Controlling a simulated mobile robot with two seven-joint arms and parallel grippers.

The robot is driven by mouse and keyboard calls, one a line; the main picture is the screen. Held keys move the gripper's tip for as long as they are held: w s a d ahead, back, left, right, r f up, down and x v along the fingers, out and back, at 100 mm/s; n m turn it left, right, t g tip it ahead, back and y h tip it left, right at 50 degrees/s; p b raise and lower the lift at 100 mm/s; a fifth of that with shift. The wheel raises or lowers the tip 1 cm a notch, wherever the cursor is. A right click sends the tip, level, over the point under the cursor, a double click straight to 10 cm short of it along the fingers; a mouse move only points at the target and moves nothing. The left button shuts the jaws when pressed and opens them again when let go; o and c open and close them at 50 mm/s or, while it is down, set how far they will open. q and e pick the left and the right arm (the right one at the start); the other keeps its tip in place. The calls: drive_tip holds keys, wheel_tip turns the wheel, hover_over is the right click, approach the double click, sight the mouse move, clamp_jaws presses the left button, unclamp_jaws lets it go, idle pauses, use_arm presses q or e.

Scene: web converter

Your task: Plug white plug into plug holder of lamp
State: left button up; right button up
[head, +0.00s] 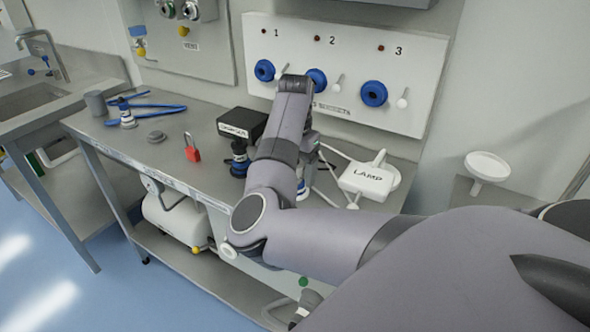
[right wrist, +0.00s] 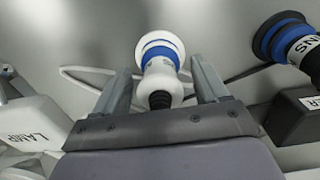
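The white plug (right wrist: 160,62) has blue rings and a cable at its narrow end. In the right wrist view it sits between the two fingers of my right gripper (right wrist: 163,82), with small gaps at both sides. In the head view the plug (head: 302,187) is mostly hidden behind my right arm, as is the gripper. The white lamp box (head: 368,183), marked LAMP, lies right of the plug; it also shows at the left of the right wrist view (right wrist: 34,122). I cannot make out the lamp's plug holder. My left gripper is not in view.
A black box (head: 243,122) and a black plug with blue rings (head: 240,160) stand left of my arm. A wall panel (head: 345,50) has three blue sockets. A red padlock (head: 193,153) and blue-handled tool (head: 160,107) lie on the metal bench (head: 120,140).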

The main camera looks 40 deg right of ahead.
wheel_tip(320, 180, up, 7)
drive_tip(key=shift+r+b, duration=0.1)
drive_tip(key=shift+b, duration=0.2)
idle(0.6)
